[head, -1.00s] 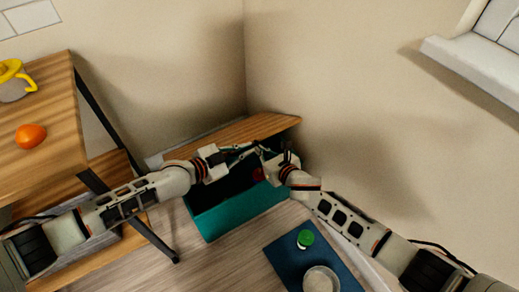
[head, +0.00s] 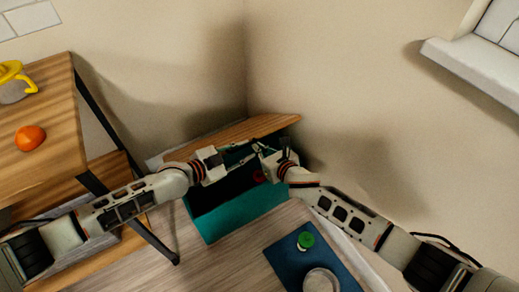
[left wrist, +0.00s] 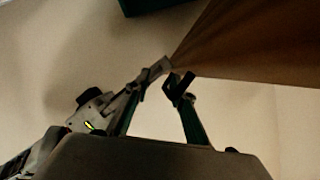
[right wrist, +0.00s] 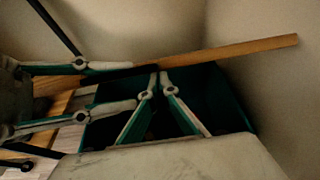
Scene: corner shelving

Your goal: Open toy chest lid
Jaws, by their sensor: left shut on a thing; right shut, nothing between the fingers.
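The toy chest (head: 238,214) is a teal box in the corner, and its wooden lid (head: 252,127) is tilted up at the back, leaving the dark inside showing. My left gripper (head: 252,149) is at the lid's front edge. In the left wrist view its fingertips (left wrist: 174,80) are closed at a corner of the brown lid (left wrist: 255,40). My right gripper (head: 259,149) is shut and empty over the chest opening.
A red thing (head: 258,176) lies inside the chest. A wooden table (head: 50,110) with an orange fruit (head: 30,138) stands at left. A blue mat (head: 285,252) with a green-topped item (head: 305,240) and a round pale item (head: 320,281) lies in front. Walls close in behind.

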